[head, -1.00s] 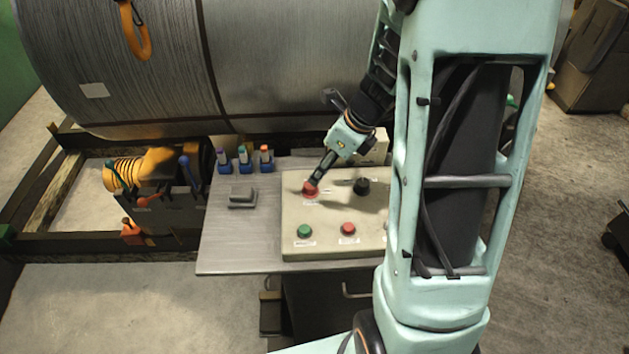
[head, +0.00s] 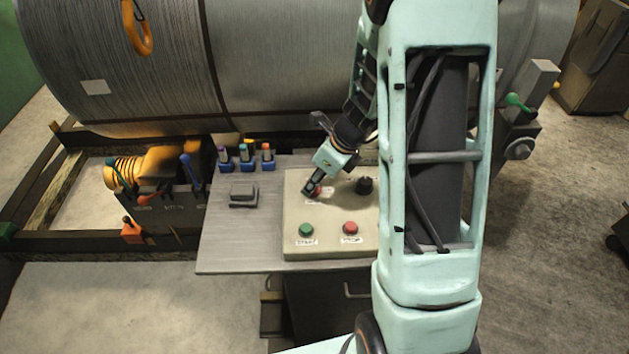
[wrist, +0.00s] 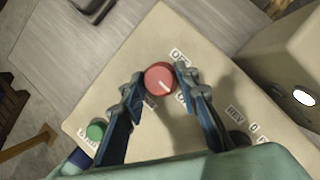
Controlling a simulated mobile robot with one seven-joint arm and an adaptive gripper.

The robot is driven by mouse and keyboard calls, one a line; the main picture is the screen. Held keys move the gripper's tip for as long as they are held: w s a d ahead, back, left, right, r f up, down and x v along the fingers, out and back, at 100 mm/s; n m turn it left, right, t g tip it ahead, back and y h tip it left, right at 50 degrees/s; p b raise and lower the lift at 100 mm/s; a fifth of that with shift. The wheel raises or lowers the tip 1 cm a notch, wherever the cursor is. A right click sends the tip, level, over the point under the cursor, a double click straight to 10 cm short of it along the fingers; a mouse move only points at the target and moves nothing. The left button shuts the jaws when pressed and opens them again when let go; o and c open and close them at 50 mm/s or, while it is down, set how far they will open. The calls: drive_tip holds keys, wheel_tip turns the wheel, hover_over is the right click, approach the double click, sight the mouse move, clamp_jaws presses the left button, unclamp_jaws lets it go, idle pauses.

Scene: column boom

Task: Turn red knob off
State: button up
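The red knob (wrist: 160,78) is round with a white pointer line that points to the lower right in the wrist view. It sits on the beige control panel (head: 292,212), in its upper left part, and is partly hidden by my gripper in the head view (head: 317,191). My gripper (head: 311,190) is down at the knob. In the wrist view my gripper (wrist: 160,73) is open, with one blue-grey finger on each side of the knob. Only a very small gap, if any, shows between fingertips and knob, so contact is unclear.
A black knob (head: 365,186) is right of the red one. A green button (head: 306,230) and a red button (head: 350,228) sit on the panel's front part. A grey block (head: 243,193) and several small coloured-top items (head: 246,156) are on the metal table (head: 235,245). A large coil stands behind.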

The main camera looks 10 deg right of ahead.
drive_tip(key=c, duration=0.6)
drive_tip(key=shift+n, duration=0.4)
drive_tip(key=n+g, duration=0.1)
drive_tip(key=n, duration=0.1)
drive_tip(key=shift+w+n+y, duration=0.1)
drive_tip(key=shift+n+y, duration=0.2)
drive_tip(key=shift+n, duration=0.1)
drive_tip(key=n+g, duration=0.2)
drive_tip(key=n, duration=0.2)
drive_tip(key=shift+w+n+p, duration=0.1)
drive_tip(key=shift+n+p, duration=0.2)
drive_tip(key=shift+p, duration=0.1)
drive_tip(key=n+g, duration=0.1)
drive_tip(key=n, duration=0.3)
drive_tip(key=shift+w+n+g, duration=0.1)
drive_tip(key=shift+n+g, duration=0.2)
drive_tip(key=shift+g, duration=0.1)
drive_tip(key=n, duration=0.2)
drive_tip(key=n+g+h, duration=0.1)
drive_tip(key=n, duration=0.2)
drive_tip(key=shift+w+a+g+b, duration=0.1)
drive_tip(key=shift+g+b, duration=0.2)
